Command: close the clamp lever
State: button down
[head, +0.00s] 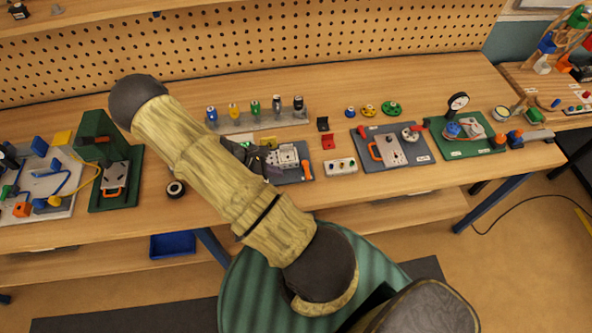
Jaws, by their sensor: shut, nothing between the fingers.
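A small fixture with a grey metal block (287,157) sits on a dark base plate in the middle of the bench. An orange-red handle (306,169) is at its right edge; I cannot tell for sure whether it is the clamp lever. My gripper (264,160) is shut and empty. It shows as a dark shape just left of the grey block, partly hidden behind my own arm. I cannot tell whether it touches the fixture. The arm also hides the fixture's left side.
A grey board (408,173) with an orange handle and a green board (482,148) with a gauge stand to the right. A white switch box (341,167) is close by. A green fixture (117,155) stands at left. A rack (288,118) of several bottles is behind.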

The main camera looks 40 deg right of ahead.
aim_at(307, 170)
jog(key=p+x, duration=0.1)
jog(key=x, duration=0.2)
jog(key=shift+s+d+f, duration=0.15)
jog(key=shift+s+d, duration=0.05)
jog(key=d+p, duration=0.1)
jog(key=s+d+p, duration=0.1)
jog(key=d, duration=0.1)
jog(key=shift+s, duration=0.35)
jog(key=shift+s+d+f, duration=0.1)
jog(key=shift+s+d, duration=0.05)
jog(key=shift+d, duration=0.05)
